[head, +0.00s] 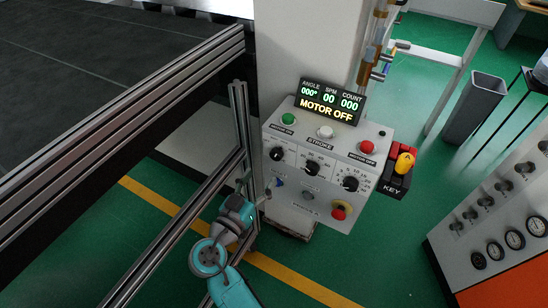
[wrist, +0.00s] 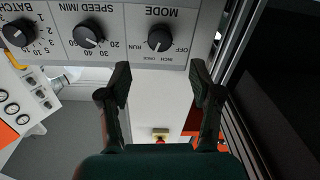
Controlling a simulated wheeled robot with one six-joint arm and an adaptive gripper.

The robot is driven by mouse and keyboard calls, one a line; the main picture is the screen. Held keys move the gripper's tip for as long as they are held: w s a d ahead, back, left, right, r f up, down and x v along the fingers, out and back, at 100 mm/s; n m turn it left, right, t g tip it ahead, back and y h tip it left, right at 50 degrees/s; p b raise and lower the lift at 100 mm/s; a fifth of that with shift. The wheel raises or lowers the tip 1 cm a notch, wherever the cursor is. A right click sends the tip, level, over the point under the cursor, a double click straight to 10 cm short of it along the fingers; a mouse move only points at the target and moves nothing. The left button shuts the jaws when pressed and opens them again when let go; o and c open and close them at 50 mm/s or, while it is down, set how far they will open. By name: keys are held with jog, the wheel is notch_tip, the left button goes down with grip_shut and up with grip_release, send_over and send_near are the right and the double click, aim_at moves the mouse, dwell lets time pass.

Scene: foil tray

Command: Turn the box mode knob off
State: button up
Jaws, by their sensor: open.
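The mode knob (wrist: 158,40) is a round black knob on the grey panel, upside down in the wrist view, with OFF, RUN, INCH and ONCE printed around it. A small white mark shows on its lower left side, away from OFF; its exact setting is hard to read. In the head view it is the left one of the dark knobs (head: 277,154) on the control box (head: 325,139). My gripper (wrist: 160,73) is open and empty, its fingertips apart on either side below the knob, not touching it. In the head view my gripper (head: 257,191) is low at the box's left front.
The speed knob (wrist: 88,36) and batch knob (wrist: 19,33) sit beside it. A display (head: 331,101) reads MOTOR OFF. A metal frame post (head: 243,135) stands close on the left. Green floor is free in front.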

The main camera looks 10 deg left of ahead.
aim_at(275, 157)
jog(key=x, duration=0.9)
jog(key=shift+s+f, duration=0.1)
jog(key=c, duration=1.1)
jog(key=shift+c, duration=0.2)
